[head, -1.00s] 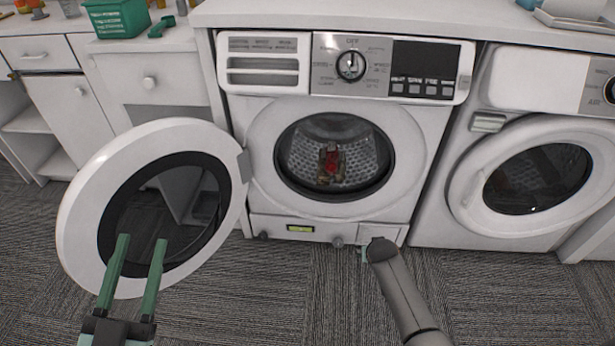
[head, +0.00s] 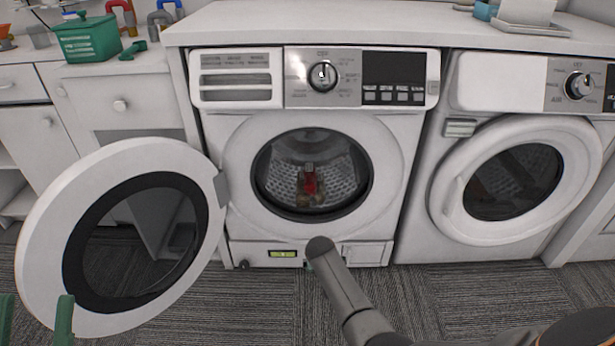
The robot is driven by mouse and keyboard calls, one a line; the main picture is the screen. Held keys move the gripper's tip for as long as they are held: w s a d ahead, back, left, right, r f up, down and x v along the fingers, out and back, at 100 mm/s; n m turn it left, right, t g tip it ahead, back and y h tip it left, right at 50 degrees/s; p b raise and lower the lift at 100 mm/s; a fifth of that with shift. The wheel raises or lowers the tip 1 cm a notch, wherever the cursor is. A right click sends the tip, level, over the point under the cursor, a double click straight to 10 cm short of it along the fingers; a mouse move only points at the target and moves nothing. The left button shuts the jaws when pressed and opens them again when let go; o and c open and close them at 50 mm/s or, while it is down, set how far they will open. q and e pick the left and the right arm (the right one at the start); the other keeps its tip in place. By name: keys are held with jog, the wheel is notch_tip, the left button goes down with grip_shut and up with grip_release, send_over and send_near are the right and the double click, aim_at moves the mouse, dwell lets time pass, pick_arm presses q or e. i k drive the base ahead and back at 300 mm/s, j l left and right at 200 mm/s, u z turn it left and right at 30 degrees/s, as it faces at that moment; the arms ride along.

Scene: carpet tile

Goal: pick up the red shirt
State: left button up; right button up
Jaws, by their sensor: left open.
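The red shirt (head: 310,184) appears as a small red bundle inside the drum of the middle washing machine (head: 400,150). A brownish item lies against its lower part; I cannot make out its full shape. The round door (head: 45,235) of this machine stands open to the left. My left gripper (head: 35,318) is open and empty at the bottom left corner, its green fingertips low in front of the door and well away from the shirt. My right arm reaches up in front of the machine's base. Its gripper is almost wholly hidden behind the arm, with only a green sliver showing.
A second front loader (head: 520,180) with its door shut stands to the right. White cabinets (head: 120,105) stand at the left, with a green basket (head: 88,38) on top. A white counter (head: 330,20) runs above the machines. Carpet (head: 270,310) is clear in front.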

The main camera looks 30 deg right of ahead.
aim_at(310, 186)
jog(key=i+l+u, duration=0.1)
jog(key=i+l, duration=1.1)
jog(key=i, duration=0.15)
